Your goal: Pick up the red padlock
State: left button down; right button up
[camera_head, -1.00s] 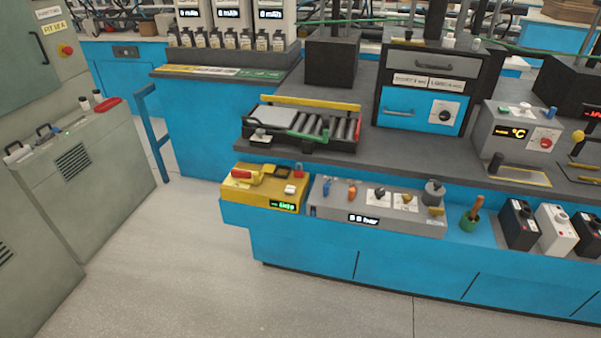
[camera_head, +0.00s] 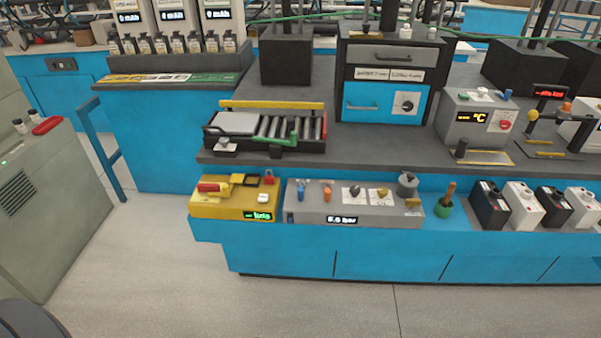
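The small red padlock (camera_head: 269,178) sits at the back right corner of the yellow box (camera_head: 206,211) on the front ledge of the blue bench. It is small in the head view, so its shackle is hard to make out. The yellow box also carries a red and yellow handle (camera_head: 212,187), a black part, a white block and a green-lit display. Neither of my grippers is in view.
A grey control panel (camera_head: 305,215) with knobs stands right of the yellow box. A roller tray (camera_head: 300,147) sits on the worktop behind it. A grey-green cabinet (camera_head: 60,215) stands at the left. The floor before the bench is clear.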

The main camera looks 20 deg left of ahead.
aim_at(269, 179)
jog(key=j+z, duration=0.2)
jog(key=j, duration=0.45)
jog(key=j+z, duration=0.15)
jog(key=j, duration=0.55)
jog(key=j+z, duration=0.2)
jog(key=j, duration=0.45)
jog(key=k+j+z, duration=0.15)
jog(key=j, duration=0.5)
